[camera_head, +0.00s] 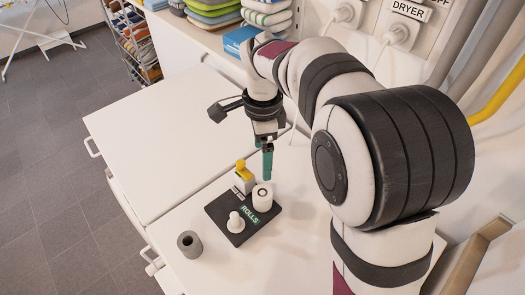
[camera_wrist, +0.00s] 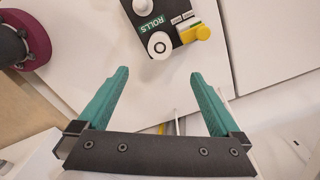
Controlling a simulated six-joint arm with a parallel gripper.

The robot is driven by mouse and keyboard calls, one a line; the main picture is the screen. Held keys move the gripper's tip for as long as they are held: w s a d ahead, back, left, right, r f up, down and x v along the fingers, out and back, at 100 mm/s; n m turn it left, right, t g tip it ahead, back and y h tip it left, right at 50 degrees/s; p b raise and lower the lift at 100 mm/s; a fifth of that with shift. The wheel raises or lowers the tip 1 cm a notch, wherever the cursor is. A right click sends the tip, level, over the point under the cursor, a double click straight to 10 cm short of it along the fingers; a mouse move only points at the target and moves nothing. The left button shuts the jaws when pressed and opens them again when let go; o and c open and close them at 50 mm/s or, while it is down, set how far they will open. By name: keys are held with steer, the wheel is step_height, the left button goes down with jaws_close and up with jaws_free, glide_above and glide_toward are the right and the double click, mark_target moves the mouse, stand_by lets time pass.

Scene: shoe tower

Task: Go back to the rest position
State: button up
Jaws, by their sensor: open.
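My gripper (camera_head: 267,166) hangs above the white worktop, close behind the black board. In the wrist view my gripper (camera_wrist: 160,76) has its two teal fingers wide apart with nothing between them. The black board (camera_head: 221,208) carries a green ROLLS label. A white roll (camera_head: 262,198) stands upright on its right part, and a white knobbed peg (camera_head: 236,223) stands bare on its near left. A yellow-topped object (camera_head: 243,171) is at its back edge. The board (camera_wrist: 176,34) also shows at the top of the wrist view.
A grey hollow cylinder (camera_head: 190,244) stands on the worktop left of the board. Folded towels (camera_head: 212,12) and a blue box (camera_head: 240,40) lie at the back. Wall sockets and pipes are at the right. The worktop's left part (camera_head: 160,140) is clear.

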steer(key=s+d+n+y, duration=0.1)
steer(key=s+d+n, duration=0.3)
steer(key=s, duration=0.9)
steer(key=s+d+n, duration=0.5)
steer(key=s, duration=0.7)
steer(key=shift+s+n+y, duration=0.3)
steer(key=shift+s+y, duration=0.05)
steer(key=shift+y, duration=0.05)
steer(key=shift+r, duration=0.1)
